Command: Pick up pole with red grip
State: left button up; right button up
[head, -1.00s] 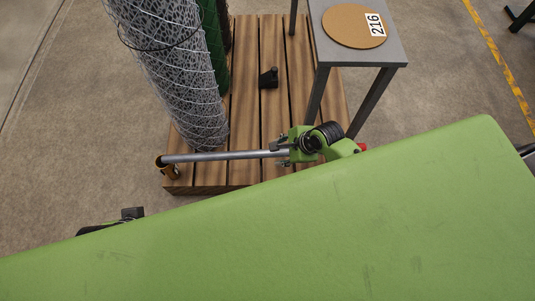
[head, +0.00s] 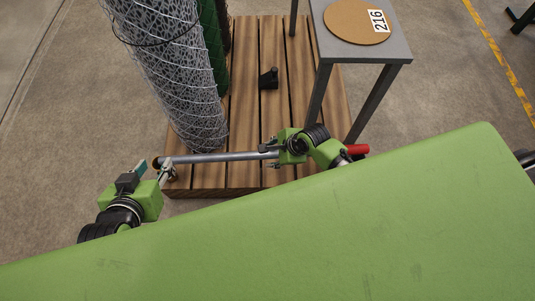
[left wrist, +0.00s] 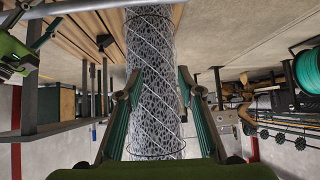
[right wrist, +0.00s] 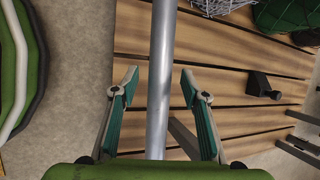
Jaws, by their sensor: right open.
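A grey metal pole (head: 225,156) lies roughly left to right across the front of the wooden pallet in the head view. Its red grip (head: 356,149) shows at the right end, past my right arm, which hides part of the pole. My right gripper (head: 270,155) is open around the pole. In the right wrist view the pole (right wrist: 162,80) runs between the spread fingers (right wrist: 159,78), with gaps on both sides. My left gripper (head: 164,170) is by the pole's left end. In the left wrist view its fingers (left wrist: 160,80) are spread and empty, with the mesh roll beyond them.
A wire mesh roll (head: 178,80) stands on the pallet (head: 245,110) behind the pole, beside a green roll (head: 213,45). A grey table (head: 395,48) with a round board marked 216 (head: 355,22) stands at the right. A small black fixture (head: 268,78) sits mid-pallet.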

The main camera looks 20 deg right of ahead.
grip_shut()
jog(key=shift+w+r, duration=0.1)
